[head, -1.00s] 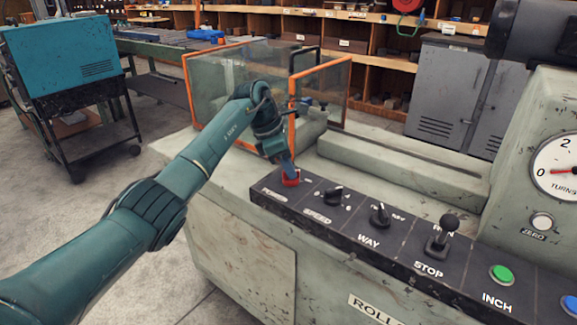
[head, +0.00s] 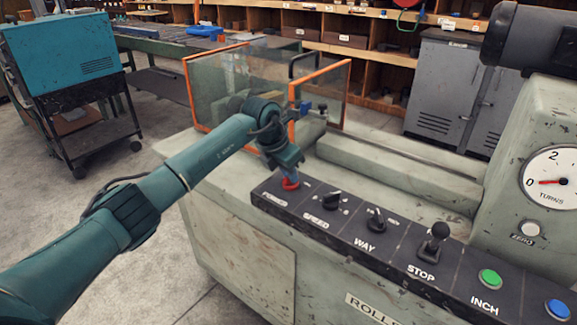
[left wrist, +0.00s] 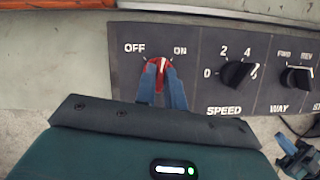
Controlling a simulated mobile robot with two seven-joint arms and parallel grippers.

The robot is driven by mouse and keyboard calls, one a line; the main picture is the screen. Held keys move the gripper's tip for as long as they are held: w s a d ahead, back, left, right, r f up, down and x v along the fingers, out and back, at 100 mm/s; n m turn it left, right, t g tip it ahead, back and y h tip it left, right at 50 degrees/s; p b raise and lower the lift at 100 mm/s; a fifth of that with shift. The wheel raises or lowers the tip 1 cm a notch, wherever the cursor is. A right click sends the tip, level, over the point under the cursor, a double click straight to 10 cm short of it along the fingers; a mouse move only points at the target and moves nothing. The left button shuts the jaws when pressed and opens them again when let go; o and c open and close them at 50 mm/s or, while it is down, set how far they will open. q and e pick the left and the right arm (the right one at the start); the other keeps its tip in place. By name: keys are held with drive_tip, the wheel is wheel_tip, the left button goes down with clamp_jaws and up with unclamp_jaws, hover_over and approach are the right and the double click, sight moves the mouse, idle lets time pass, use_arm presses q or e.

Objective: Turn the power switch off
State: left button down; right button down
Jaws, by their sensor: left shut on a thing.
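The power switch is a red knob (head: 290,184) at the left end of the black control panel. It also shows in the left wrist view (left wrist: 161,68), between the OFF label (left wrist: 135,48) and the ON label (left wrist: 180,50). Its white mark points nearly up, leaning slightly toward ON. My left gripper (head: 288,177) reaches down to the knob. Its blue fingers (left wrist: 163,84) are shut on the knob, one at each side, and hide its lower part. My right gripper seems to show at the lower right of the left wrist view (left wrist: 297,158); its jaw state is unclear.
The SPEED knob (head: 332,200), WAY knob (head: 376,221) and STOP lever (head: 434,240) line the panel to the right, then the green INCH button (head: 490,279). An orange-framed clear guard (head: 225,88) stands behind my left gripper.

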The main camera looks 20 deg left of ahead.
use_arm(q)
drive_tip(key=n+y, duration=0.1)
drive_tip(key=n, duration=0.1)
drive_tip(key=shift+r+n+p, duration=0.1)
drive_tip(key=shift+n+p, duration=0.25)
drive_tip(key=shift+n, duration=0.05)
drive_tip(key=n+y, duration=0.1)
drive_tip(key=n, duration=0.1)
drive_tip(key=shift+d+n+t, duration=0.15)
drive_tip(key=shift+n+t, duration=0.15)
drive_tip(key=shift+n, duration=0.1)
drive_tip(key=shift+n+y, duration=0.3)
drive_tip(key=shift+n, duration=0.5)
drive_tip(key=shift+n+y, duration=0.4)
drive_tip(key=shift+n, duration=0.4)
drive_tip(key=shift+d+n+y+b, duration=0.1)
drive_tip(key=shift+n+y+b, duration=0.3)
drive_tip(key=shift+n, duration=0.8)
use_arm(e)
drive_tip(key=shift+w+r, duration=0.1)
drive_tip(key=shift+w, duration=0.05)
